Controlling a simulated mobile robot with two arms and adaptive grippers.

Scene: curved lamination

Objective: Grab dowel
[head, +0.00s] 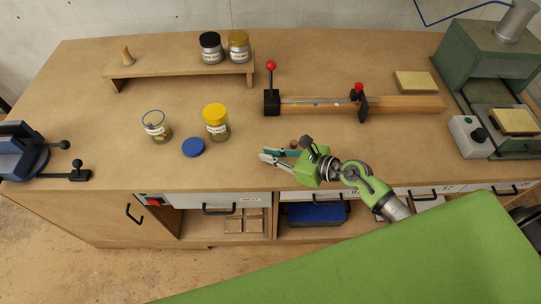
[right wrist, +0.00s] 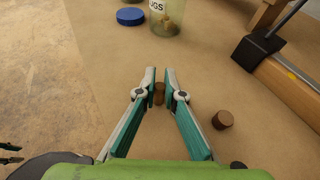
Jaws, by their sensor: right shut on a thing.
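A small brown dowel (right wrist: 159,93) stands between the fingertips of my right gripper (right wrist: 157,88) in the right wrist view. The gripper is shut on it, low over the bench top. In the head view my right gripper (head: 273,156) is at the front middle of the bench, pointing left; the held dowel cannot be made out there. Another brown dowel (right wrist: 222,120) lies loose to the right of the fingers, with a darker piece (right wrist: 238,165) partly hidden at the bottom. My left gripper does not show in the head view.
A yellow-lidded jar (head: 217,124), a blue lid (head: 193,147) and an open jar (head: 157,128) stand left of the gripper. A wooden bar fixture (head: 405,104) with a red-knobbed lever lies behind it. A green press (head: 482,65) stands right, a blue vise (head: 22,155) left.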

